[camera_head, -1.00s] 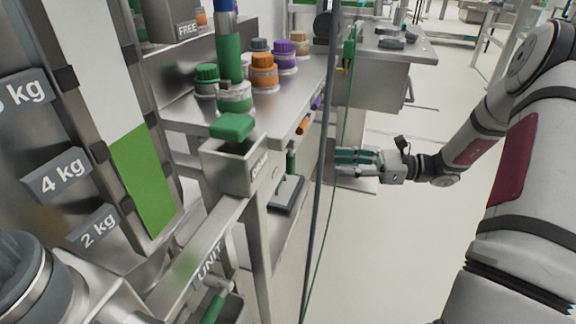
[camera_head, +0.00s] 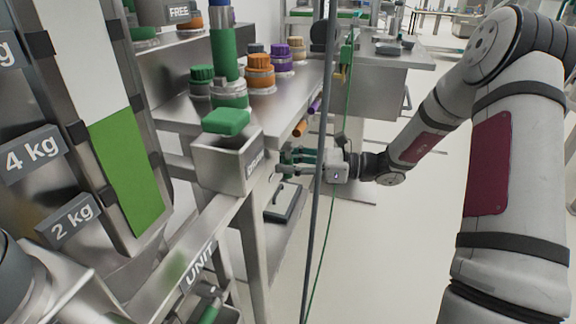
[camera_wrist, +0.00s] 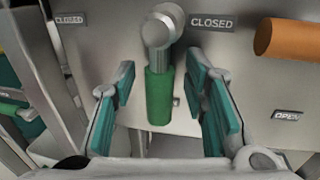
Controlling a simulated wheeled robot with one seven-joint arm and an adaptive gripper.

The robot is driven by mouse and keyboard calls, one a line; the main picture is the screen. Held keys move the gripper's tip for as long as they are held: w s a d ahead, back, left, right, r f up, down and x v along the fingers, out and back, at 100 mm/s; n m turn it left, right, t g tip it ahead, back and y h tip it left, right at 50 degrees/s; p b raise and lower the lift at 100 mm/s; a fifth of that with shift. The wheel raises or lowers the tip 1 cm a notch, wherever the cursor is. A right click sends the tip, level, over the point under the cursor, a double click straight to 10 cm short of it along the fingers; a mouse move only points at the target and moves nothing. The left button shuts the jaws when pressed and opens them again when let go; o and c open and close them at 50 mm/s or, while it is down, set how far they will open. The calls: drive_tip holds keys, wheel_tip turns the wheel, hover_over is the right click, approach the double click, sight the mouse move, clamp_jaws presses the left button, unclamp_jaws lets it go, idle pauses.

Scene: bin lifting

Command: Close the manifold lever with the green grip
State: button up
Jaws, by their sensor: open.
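The manifold lever with the green grip (camera_wrist: 159,95) hangs straight down from its metal pivot in the wrist view, with a "CLOSED" label to the right of the pivot. My gripper (camera_wrist: 164,105) is open, with one teal-padded finger on each side of the green grip. Gaps show between the grip and both pads. In the head view my gripper (camera_head: 290,162) is beside the bench front, and its fingertips are partly hidden, so the lever cannot be made out there.
An orange grip (camera_wrist: 288,38) sticks out to the right, above an "OPEN" label (camera_wrist: 287,115). In the head view, a dark vertical pole (camera_head: 320,150) and a green cord (camera_head: 343,130) stand near my gripper. Capped bottles (camera_head: 262,72) stand on the bench. Open floor lies to the right.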

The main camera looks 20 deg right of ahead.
drive_tip(key=shift+a, duration=0.15)
clamp_jaws()
drive_tip(key=shift+p, duration=0.45)
drive_tip(key=m+p, duration=0.1)
drive_tip(key=p, duration=0.1)
drive_tip(key=m+p, duration=0.1)
drive_tip(key=s+m+p, duration=0.1)
drive_tip(key=p, duration=0.1)
drive_tip(key=shift+a+r+p, duration=0.3)
drive_tip(key=shift+a+p, duration=0.05)
drive_tip(key=shift+s+a+r+m+t+p, duration=0.35)
drive_tip(key=shift+r+m+t+p, duration=0.3)
drive_tip(key=shift+m+p, duration=1.95)
drive_tip(key=shift+s+a+r+m+t+p, duration=0.2)
drive_tip(key=shift+s+r+m+t+p, duration=0.45)
drive_tip(key=shift+m+p, duration=1.95)
drive_tip(key=shift+s+a+r+m+t+p, duration=0.25)
drive_tip(key=shift+r+m+t+p, duration=0.4)
drive_tip(key=shift+m+p, duration=1.95)
drive_tip(key=shift+w+f+m+b, duration=0.1)
drive_tip(key=shift+f+m+b, duration=0.05)
drive_tip(key=shift+m+b, duration=0.7)
